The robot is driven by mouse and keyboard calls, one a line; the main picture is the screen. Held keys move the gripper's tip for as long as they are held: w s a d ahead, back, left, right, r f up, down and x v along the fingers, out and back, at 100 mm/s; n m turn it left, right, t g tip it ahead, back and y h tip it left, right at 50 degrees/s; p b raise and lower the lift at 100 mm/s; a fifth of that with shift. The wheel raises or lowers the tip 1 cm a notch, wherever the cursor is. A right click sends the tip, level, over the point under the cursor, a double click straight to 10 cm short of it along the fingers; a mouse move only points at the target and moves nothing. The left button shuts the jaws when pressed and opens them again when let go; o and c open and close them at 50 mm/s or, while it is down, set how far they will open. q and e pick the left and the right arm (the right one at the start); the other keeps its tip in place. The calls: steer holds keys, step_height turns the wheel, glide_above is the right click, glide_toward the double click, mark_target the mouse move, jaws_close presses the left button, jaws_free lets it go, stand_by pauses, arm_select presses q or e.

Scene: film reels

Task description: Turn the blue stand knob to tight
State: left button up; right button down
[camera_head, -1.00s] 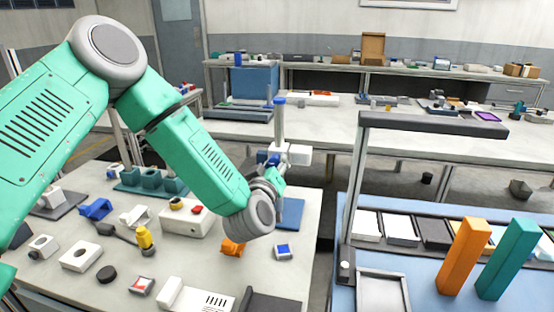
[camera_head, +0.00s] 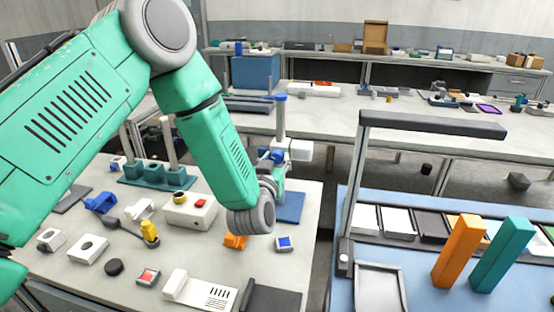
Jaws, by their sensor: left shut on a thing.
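The stand (camera_head: 281,128) is a pale upright post with a blue top, a white clamp block on it and a blue base plate (camera_head: 290,208) on the near left table. The blue knob (camera_head: 264,156) shows at the left of the clamp block. My left gripper (camera_head: 272,172) reaches in from the left and is shut at the knob, just beyond my grey wrist. Its fingers are small and partly hidden, so the exact grip on the knob is hard to see. My right gripper is not in view.
A white box with a red button (camera_head: 190,212), an orange part (camera_head: 235,241) and a small blue-topped block (camera_head: 284,244) lie near my wrist. A blue-topped table with a grey frame (camera_head: 432,124) stands to the right, across a gap.

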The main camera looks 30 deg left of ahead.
arm_select(q)
steer(key=shift+w+r, duration=0.15)
steer(key=shift+r, duration=0.2)
steer(key=o, duration=0.9)
steer(key=shift+o, duration=1.1)
steer(key=shift+f, duration=0.2)
steer(key=shift+s+f, duration=0.1)
steer(key=shift+s, duration=0.2)
steer(key=v, duration=1.1)
steer(key=shift+s, duration=0.3)
steer(key=shift+d, duration=0.1)
